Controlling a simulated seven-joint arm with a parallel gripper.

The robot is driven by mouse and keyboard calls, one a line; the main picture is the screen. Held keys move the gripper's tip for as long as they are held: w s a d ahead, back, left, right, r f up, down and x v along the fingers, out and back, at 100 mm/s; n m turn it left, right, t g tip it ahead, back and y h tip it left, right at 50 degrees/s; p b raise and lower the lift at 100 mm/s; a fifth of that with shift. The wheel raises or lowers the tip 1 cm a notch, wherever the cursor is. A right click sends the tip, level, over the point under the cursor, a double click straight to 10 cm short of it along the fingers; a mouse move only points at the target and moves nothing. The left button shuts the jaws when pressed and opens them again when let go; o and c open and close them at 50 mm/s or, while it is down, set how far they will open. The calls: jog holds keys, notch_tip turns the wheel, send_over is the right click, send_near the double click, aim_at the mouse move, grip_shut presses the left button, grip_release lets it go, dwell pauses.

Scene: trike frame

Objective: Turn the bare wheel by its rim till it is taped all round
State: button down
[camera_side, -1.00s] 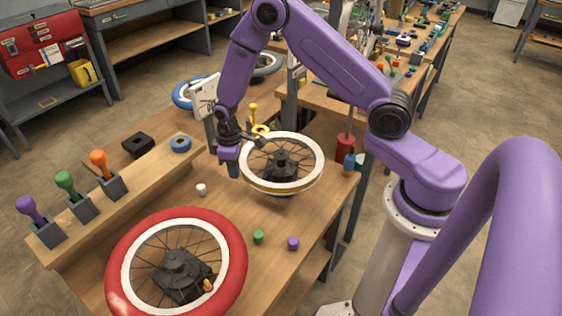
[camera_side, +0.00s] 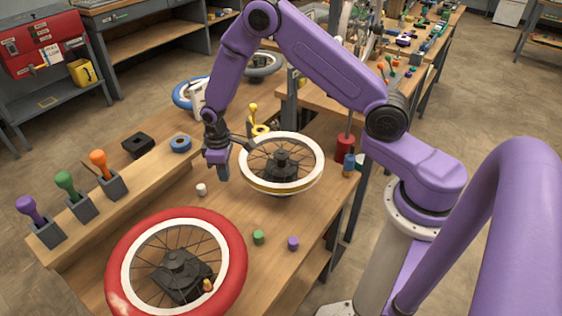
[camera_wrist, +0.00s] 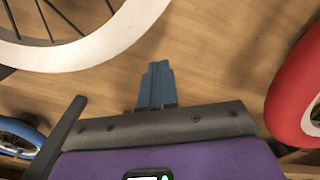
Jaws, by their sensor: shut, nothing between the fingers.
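The bare wheel (camera_side: 318,150) lies flat on a black hub stand (camera_side: 283,167) on the bench, with no tyre. Its rim is white on top, and a yellowish band shows along its near outer edge. The far outer edge is hidden, so I cannot tell how far the band runs. My gripper (camera_side: 223,176) points down just left of the rim, apart from it, with shut, empty fingers. In the wrist view the blue-grey fingertips (camera_wrist: 157,70) are together over bare wood, and the white rim (camera_wrist: 75,55) curves past at upper left.
A wheel with a red tyre (camera_side: 120,250) lies at the front left. White (camera_side: 202,189), green (camera_side: 258,237) and purple (camera_side: 293,243) small pieces stand on the bench. A blue roll (camera_side: 181,143) and handled tools (camera_side: 68,185) line the raised left shelf. A red can (camera_side: 344,148) stands right of the wheel.

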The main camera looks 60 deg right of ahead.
jog(key=s+a+r+n, duration=0.3)
jog(key=s+a+r, duration=0.1)
jog(key=s+r, duration=1.2)
jog(key=s+d+r+n, duration=0.1)
jog(key=s+d+r, duration=0.2)
jog(key=s, duration=0.5)
jog(key=s+d+r+n, duration=0.2)
jog(key=s+r, duration=0.1)
jog(key=s, duration=0.6)
jog(key=shift+d+n, duration=0.3)
jog(key=shift+d, duration=0.1)
